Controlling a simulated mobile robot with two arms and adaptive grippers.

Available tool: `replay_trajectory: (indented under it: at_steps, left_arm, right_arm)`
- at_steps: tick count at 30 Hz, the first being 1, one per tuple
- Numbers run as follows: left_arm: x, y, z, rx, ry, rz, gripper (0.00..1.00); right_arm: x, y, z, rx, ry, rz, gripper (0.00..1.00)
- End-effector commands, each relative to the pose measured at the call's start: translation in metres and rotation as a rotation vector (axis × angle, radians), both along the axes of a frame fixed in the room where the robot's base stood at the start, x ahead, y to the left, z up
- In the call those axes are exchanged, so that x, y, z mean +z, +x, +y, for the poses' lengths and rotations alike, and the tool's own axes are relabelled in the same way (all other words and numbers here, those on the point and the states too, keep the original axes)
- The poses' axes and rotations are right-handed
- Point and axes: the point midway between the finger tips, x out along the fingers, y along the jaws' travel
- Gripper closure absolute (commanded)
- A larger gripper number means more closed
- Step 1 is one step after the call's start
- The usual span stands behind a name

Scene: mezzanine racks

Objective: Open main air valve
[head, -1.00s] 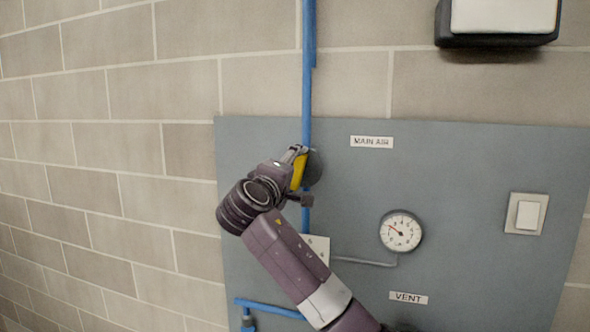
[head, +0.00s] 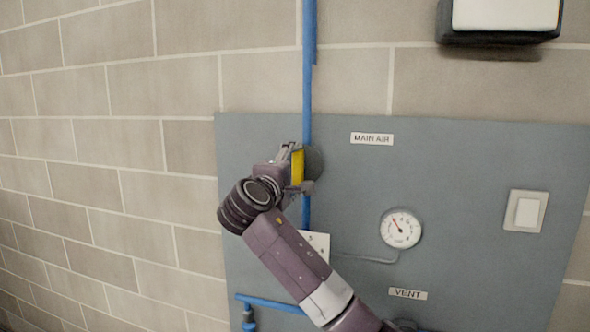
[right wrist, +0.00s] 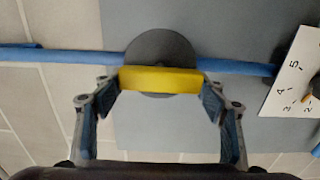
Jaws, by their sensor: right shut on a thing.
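The main air valve has a yellow handle (head: 297,172) in front of a dark round disc (head: 315,162) on the blue vertical pipe (head: 307,80). The handle stands upright, lined up with the pipe. In the right wrist view the yellow handle (right wrist: 160,80) lies along the line of the blue pipe (right wrist: 60,55), with the grey disc (right wrist: 160,48) behind it. My right gripper (right wrist: 160,92) is shut on the handle, one finger at each end; in the head view the gripper (head: 298,170) partly hides it. The MAIN AIR label (head: 372,139) is right of the valve. My left gripper is not in view.
A round gauge (head: 400,229) and a VENT label (head: 408,294) are on the grey panel (head: 460,180). A white switch (head: 526,211) is at right. A numbered white plate (right wrist: 295,70) is near the pipe. A dark-and-white box (head: 505,15) hangs above.

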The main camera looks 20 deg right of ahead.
Motion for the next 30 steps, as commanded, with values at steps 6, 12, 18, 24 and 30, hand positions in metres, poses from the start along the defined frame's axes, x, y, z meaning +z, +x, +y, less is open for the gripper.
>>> replay_trajectory:
  at_steps: [6,12,18,24,30]
  left_arm:
    - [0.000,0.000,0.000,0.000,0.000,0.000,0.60]
    - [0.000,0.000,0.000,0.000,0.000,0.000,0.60]
    - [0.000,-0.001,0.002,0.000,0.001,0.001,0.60]
    - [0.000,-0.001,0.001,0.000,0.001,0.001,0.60]
    - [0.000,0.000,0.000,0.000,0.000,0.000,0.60]
  right_arm:
    - [-0.002,0.000,0.000,0.000,-0.004,0.004,0.18]
    - [-0.001,0.000,0.000,0.000,-0.001,0.002,0.16]
    - [-0.001,-0.004,0.004,0.000,-0.002,0.001,0.16]
    - [-0.001,-0.029,0.022,0.005,0.000,0.000,0.16]
    - [-0.001,-0.066,0.047,0.004,-0.001,0.001,0.16]
